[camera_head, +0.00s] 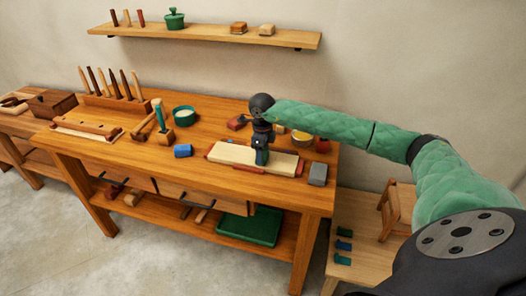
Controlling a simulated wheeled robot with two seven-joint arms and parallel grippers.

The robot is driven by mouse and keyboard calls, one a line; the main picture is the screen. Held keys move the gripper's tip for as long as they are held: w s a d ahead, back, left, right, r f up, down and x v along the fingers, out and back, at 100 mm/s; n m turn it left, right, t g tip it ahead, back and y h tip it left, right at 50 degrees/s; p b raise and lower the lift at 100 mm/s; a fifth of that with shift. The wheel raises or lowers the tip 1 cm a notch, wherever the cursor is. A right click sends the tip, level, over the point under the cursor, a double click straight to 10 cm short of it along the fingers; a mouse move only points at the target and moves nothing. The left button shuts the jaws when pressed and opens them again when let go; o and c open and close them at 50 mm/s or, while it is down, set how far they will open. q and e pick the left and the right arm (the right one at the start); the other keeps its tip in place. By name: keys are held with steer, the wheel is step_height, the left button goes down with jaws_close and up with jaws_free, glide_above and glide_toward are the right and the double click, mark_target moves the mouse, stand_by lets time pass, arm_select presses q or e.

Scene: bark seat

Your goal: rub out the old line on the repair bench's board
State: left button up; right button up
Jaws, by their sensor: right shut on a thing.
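A pale board (232,156) with reddish ends lies near the front right of the wooden repair bench (210,176). My right gripper (261,158) points down over the middle of this board, at or just above its surface. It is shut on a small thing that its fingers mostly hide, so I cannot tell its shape. I cannot make out any line on the board at this size, and the gripper covers part of it. My left gripper is not in view.
A blue block (183,151) lies left of the board, a grey block (318,174) right of it. A red block (237,122), a yellowish-topped tin (301,138) and a green bowl (184,115) stand behind. A low table (360,222) holds small coloured blocks.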

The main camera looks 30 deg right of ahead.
steer(key=shift+r+p, duration=0.9)
steer(key=shift+r, duration=2.05)
steer(key=shift+f+b, duration=1.9)
steer(key=shift+f, duration=0.5)
steer(key=shift+f+b, duration=0.4)
steer(key=shift+f, duration=0.2)
